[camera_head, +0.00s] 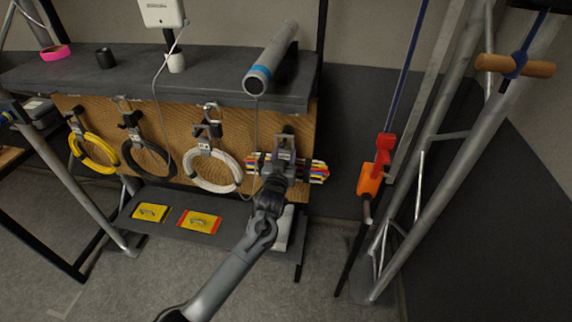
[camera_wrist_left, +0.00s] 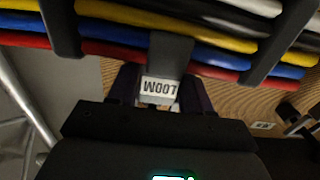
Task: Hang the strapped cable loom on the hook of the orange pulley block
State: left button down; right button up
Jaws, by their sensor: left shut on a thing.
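The cable loom (camera_head: 317,171) is a bundle of several coloured cables bound by dark straps, lying across the front of the pegboard. It fills the top of the left wrist view (camera_wrist_left: 110,28), where a grey strap carries a tab marked LOOM (camera_wrist_left: 158,87). My left gripper (camera_head: 284,158) is shut on this tab, with its fingers on both sides in the wrist view (camera_wrist_left: 160,92). The gripper hides part of the loom in the head view. The orange pulley block (camera_head: 370,181) hangs to the right on a blue rope, with a grey hook (camera_head: 367,208) below. My right gripper is not in view.
Yellow (camera_head: 91,154), black (camera_head: 148,160) and white (camera_head: 213,172) cable coils hang on the pegboard (camera_head: 262,130). A grey tube (camera_head: 269,60) lies on the shelf above. Truss tubes (camera_head: 440,165) stand right of the pulley block. Open space lies between loom and block.

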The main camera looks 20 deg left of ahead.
pick_arm(q)
jog(key=shift+r+p, duration=1.1)
jog(key=shift+r, duration=0.45)
jog(key=shift+f, duration=0.2)
jog(key=shift+s+d+r+p, duration=0.15)
jog(key=shift+s+p, duration=0.35)
jog(key=shift+p, duration=0.25)
jog(key=shift+s+r+p, duration=0.15)
jog(key=shift+s+p, duration=0.3)
jog(key=shift+p, duration=0.3)
jog(key=shift+s+d+r+p, duration=0.15)
jog(key=shift+s+r+p, duration=0.25)
jog(key=shift+s+p, duration=0.25)
jog(key=shift+s+d+r+p, duration=0.1)
jog(key=shift+s+r+p, duration=0.3)
jog(key=shift+p, duration=0.45)
jog(key=shift+s+p, duration=0.3)
jog(key=p, duration=0.4)
send_near(285, 149)
jog(key=shift+w+a+r, duration=0.1)
jog(key=shift+w+r, duration=0.35)
jog(key=shift+r, duration=0.15)
